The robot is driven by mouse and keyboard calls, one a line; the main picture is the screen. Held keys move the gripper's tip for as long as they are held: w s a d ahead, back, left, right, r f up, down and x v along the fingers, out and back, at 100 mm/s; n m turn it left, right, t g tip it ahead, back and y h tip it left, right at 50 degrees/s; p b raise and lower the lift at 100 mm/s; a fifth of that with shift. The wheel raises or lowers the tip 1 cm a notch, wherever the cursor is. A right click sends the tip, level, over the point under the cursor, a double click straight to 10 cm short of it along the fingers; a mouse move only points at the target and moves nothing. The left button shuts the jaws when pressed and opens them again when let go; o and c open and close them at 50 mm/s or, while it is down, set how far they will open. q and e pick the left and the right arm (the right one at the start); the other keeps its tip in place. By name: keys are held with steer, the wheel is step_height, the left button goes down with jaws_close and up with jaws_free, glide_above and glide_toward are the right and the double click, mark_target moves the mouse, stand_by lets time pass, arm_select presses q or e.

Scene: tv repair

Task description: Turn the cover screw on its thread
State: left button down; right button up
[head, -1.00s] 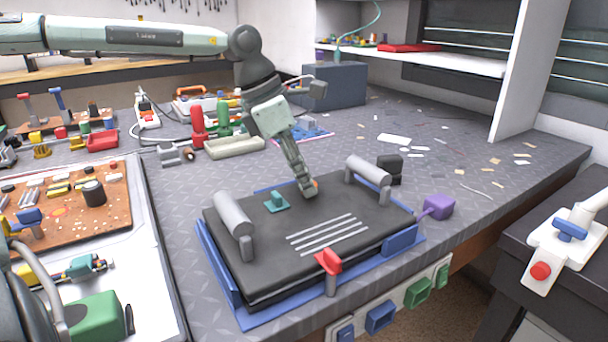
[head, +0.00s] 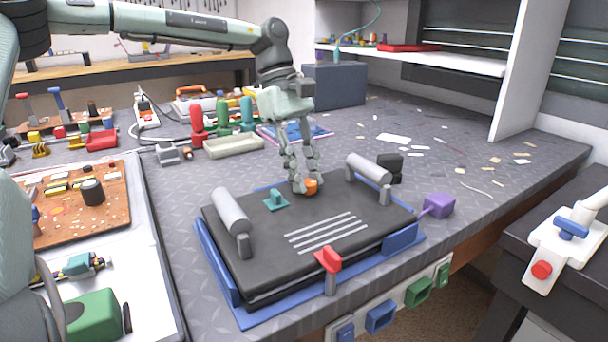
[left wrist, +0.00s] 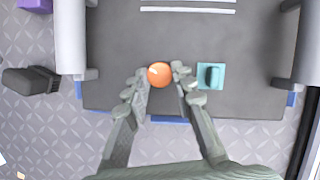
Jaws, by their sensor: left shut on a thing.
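The orange cover screw (head: 310,186) stands on the black cover (head: 262,255) near its far edge. It also shows as an orange round head in the left wrist view (left wrist: 160,74). My left gripper (head: 305,187) comes down over the screw from above, with its fingers shut on it from both sides. In the left wrist view the fingertips (left wrist: 162,78) flank the head. The screw's thread is hidden. A teal piece (head: 276,200) stands on the cover beside the screw and apart from the fingers. My right gripper does not show clearly.
Two grey cylinders on posts stand on the cover's sides, left (head: 231,211) and right (head: 370,170). A red clamp (head: 328,261) is at the front and a purple block (head: 439,205) at the right. A blue frame (head: 300,312) borders the cover.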

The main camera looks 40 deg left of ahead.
arm_select(q)
steer(key=m, duration=0.2)
steer(key=m+g, duration=0.1)
steer(key=m+g+y, duration=0.1)
steer(key=m, duration=0.1)
steer(key=shift+w+d+r+m, duration=0.1)
steer(key=shift+w+d+m, duration=0.05)
steer(key=shift+w+m, duration=0.15)
steer(key=m+y, duration=0.1)
steer(key=m, duration=0.2)
steer(key=m+g, duration=0.1)
steer(key=m, duration=0.1)
steer(key=shift+w+d+m+y, duration=0.1)
steer(key=shift+d+m+y, duration=0.05)
steer(key=shift+m+y, duration=0.25)
steer(key=shift+r, duration=0.1)
steer(key=c, duration=1.3)
jaws_free()
steer(key=shift+o, duration=0.2)
steer(key=v, duration=1.1)
steer(key=shift+w+r, duration=0.3)
